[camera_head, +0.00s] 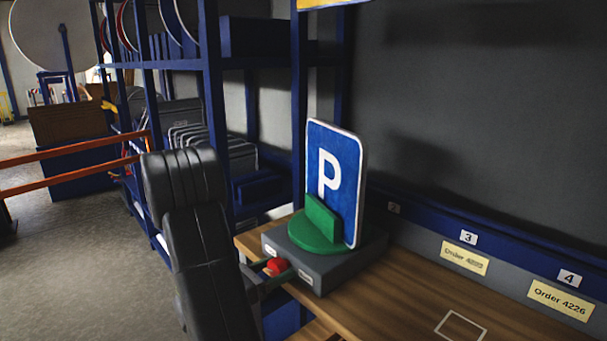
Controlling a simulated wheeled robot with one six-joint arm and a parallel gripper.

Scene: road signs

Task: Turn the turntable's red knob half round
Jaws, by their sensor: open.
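The turntable is a grey box (330,275) on the wooden bench, with a round green plate (303,238) on top. A blue parking sign (338,170) with a white P stands upright in a green holder (323,218) on that plate. The red knob (275,266) is on the box's left front side. My gripper (277,270) is open at the knob, with one finger on each side of it. I cannot tell whether the fingers touch the knob. My black arm hides the area left of the gripper.
The wooden bench (400,315) runs to the right, bare apart from a white outlined square (461,326). A blue shelf rack (212,90) stands behind, and orange rails (75,150) are at the left.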

